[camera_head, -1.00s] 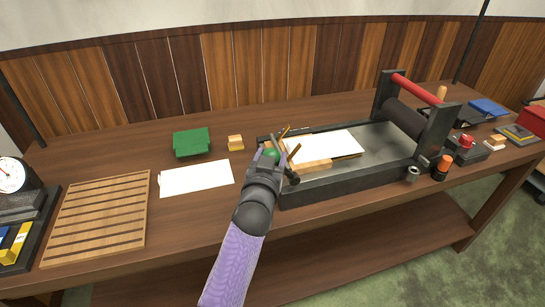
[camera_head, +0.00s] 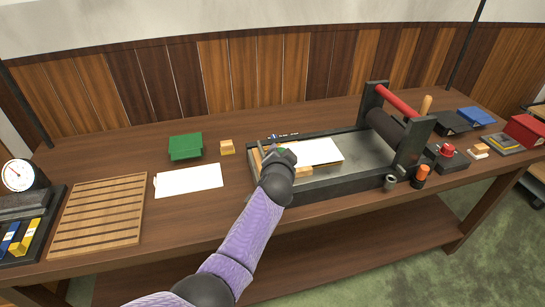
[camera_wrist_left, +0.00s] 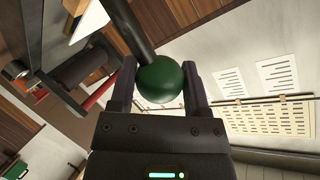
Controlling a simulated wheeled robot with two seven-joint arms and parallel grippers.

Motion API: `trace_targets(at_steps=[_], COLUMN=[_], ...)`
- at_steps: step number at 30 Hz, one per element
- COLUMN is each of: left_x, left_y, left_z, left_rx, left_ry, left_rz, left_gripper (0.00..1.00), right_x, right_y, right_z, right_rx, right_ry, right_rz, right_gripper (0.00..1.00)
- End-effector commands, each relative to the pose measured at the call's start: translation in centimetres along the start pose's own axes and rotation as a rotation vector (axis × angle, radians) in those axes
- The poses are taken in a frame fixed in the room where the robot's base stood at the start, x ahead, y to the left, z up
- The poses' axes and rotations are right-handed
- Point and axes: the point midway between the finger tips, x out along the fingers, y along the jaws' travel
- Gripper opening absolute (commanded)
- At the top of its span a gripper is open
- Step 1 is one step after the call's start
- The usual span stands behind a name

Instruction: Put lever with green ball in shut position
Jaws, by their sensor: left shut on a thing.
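The green ball (camera_wrist_left: 160,80) sits on the end of a dark lever rod (camera_wrist_left: 136,28) in the left wrist view. My left gripper (camera_wrist_left: 155,88) is shut on the ball, with a finger on each side of it. In the head view my left gripper (camera_head: 284,157) is over the left end of the black press bed (camera_head: 345,185). There the arm and gripper mostly hide the ball and lever. My right gripper is not in view.
A white sheet (camera_head: 318,151) lies on the press bed, left of the dark roller (camera_head: 390,130) with its red bar (camera_head: 397,100). A green box (camera_head: 185,147), a wooden block (camera_head: 227,147), white paper (camera_head: 190,181) and a slatted wooden rack (camera_head: 97,214) lie to the left.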

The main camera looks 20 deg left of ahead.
Motion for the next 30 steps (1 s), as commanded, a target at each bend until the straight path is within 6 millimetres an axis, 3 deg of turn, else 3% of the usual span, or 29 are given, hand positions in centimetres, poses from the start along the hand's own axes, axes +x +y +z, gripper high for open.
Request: trace_targets(at_steps=[12, 28, 29, 30], left_x=[0.49, 0.53, 0.53, 0.53], left_y=[0.99, 1.12, 1.12, 1.12], left_z=[-0.58, -0.6, -0.6, -0.6], left_rx=[0.143, 0.161, 0.161, 0.161], left_ry=[-0.074, -0.084, -0.084, -0.084], left_rz=[0.004, 0.005, 0.005, 0.005], left_gripper=[0.0, 0.0, 0.65, 0.74], right_x=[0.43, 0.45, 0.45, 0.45], right_y=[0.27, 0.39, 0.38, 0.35], right_z=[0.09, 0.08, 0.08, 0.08], right_rx=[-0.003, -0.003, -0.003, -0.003], right_ry=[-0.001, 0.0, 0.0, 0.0], right_rz=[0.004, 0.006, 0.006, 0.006], right_gripper=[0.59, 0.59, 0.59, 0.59])
